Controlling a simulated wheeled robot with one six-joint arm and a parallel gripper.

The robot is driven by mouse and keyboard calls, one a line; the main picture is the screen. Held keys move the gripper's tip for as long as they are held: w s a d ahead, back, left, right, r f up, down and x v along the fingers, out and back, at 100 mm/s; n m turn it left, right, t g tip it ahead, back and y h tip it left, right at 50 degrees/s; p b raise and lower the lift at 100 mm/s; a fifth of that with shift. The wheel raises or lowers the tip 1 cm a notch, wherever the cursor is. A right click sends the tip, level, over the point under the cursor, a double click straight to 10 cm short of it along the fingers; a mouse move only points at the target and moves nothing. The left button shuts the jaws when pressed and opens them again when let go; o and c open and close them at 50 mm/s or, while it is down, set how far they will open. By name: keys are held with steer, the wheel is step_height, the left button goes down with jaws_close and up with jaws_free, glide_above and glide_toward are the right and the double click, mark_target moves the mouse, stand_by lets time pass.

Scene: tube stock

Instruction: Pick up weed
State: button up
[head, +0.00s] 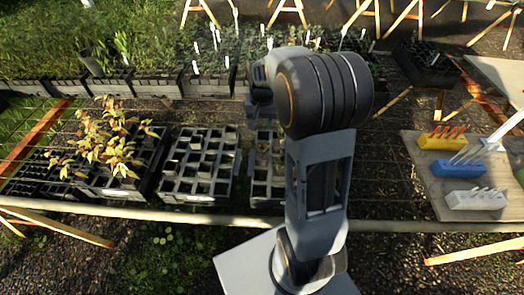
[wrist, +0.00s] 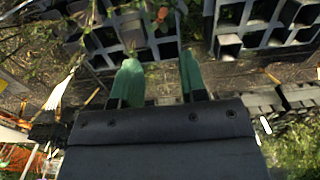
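My gripper (wrist: 160,68) shows in the wrist view with two green fingertips set well apart; the gap between them is empty. Beyond the tips are dark grey cell trays (wrist: 248,38). A small green and orange bit of plant (wrist: 161,14) lies past the gap, and thin leafy stems (wrist: 95,18) cross the upper left. I cannot tell which plant is the weed. In the head view my arm stands over the right grey cell tray (head: 266,190) and hides part of it. The fingers are hidden there.
A tray of yellow-leaved plants (head: 112,150) and a middle grey cell tray (head: 200,165) stand to the left. Labelled seedling trays (head: 207,82) line the back. Yellow (head: 442,143), blue (head: 458,169) and white (head: 475,200) blocks sit on a board at right.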

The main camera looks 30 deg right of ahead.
mark_target(262, 152)
step_height(262, 152, down, 12)
steer(key=shift+r+p, duration=0.1)
steer(key=shift+p, duration=0.6)
steer(key=shift+c, duration=0.4)
jaws_close()
